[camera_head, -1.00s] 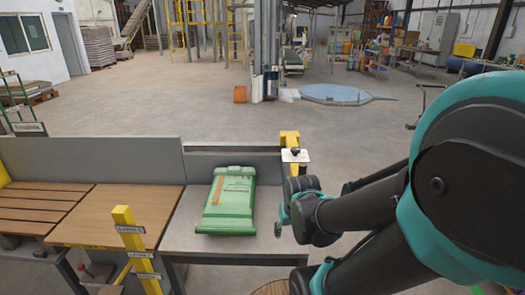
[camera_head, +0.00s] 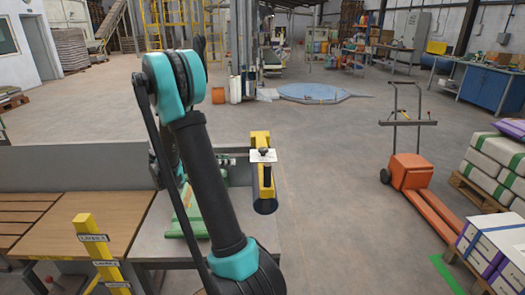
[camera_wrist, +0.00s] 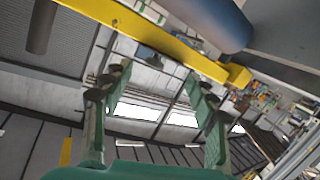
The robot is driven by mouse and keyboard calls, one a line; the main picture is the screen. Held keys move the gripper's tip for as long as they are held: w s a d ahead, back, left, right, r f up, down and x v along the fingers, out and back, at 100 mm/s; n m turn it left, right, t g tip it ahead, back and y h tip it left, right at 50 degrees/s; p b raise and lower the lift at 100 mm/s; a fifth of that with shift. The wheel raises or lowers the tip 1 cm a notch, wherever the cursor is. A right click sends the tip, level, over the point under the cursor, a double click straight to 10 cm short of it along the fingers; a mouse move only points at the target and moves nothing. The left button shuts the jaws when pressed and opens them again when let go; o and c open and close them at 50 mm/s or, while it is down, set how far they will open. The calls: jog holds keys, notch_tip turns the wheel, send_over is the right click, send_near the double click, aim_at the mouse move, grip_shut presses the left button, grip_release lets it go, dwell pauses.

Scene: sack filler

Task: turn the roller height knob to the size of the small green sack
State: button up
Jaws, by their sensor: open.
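The green sack (camera_head: 184,217) lies on the table left of the post, largely hidden behind my arm. In the wrist view my gripper (camera_wrist: 160,95) is open, with nothing between its green fingers. It points up towards roof structure. I cannot clearly make out my gripper in the head view, nor the knob in the wrist view. The plate's markings are too small to read.
A yellow bar (camera_wrist: 165,38) and a blue cylinder (camera_wrist: 212,20) cross the wrist view close by. A yellow labelled post (camera_head: 97,250) stands at the table's front left. An orange pallet truck (camera_head: 408,172) and stacked sacks (camera_head: 495,155) stand right. Floor right of the table is open.

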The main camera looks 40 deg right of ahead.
aim_at(263, 149)
jog(key=s+d+m, duration=0.1)
jog(key=d, duration=0.4)
jog(key=d+m+g+h, duration=0.1)
jog(key=d, duration=0.5)
jog(key=s+d+m+g+h, duration=0.1)
jog(key=d+m, duration=0.1)
jog(key=d, duration=0.3)
jog(key=shift+s+d+r, duration=0.2)
jog(key=shift+s+r, duration=0.15)
jog(key=shift+r, duration=0.05)
jog(key=c, duration=1.2)
jog(key=shift+t, duration=0.4)
jog(key=n+t, duration=0.4)
jog(key=t, duration=0.2)
jog(key=shift+s+h, duration=0.1)
jog(key=shift+h, duration=0.3)
jog(key=shift+n+t+y, duration=0.5)
jog(key=shift+n+t, duration=1.1)
jog(key=shift+t, duration=0.7)
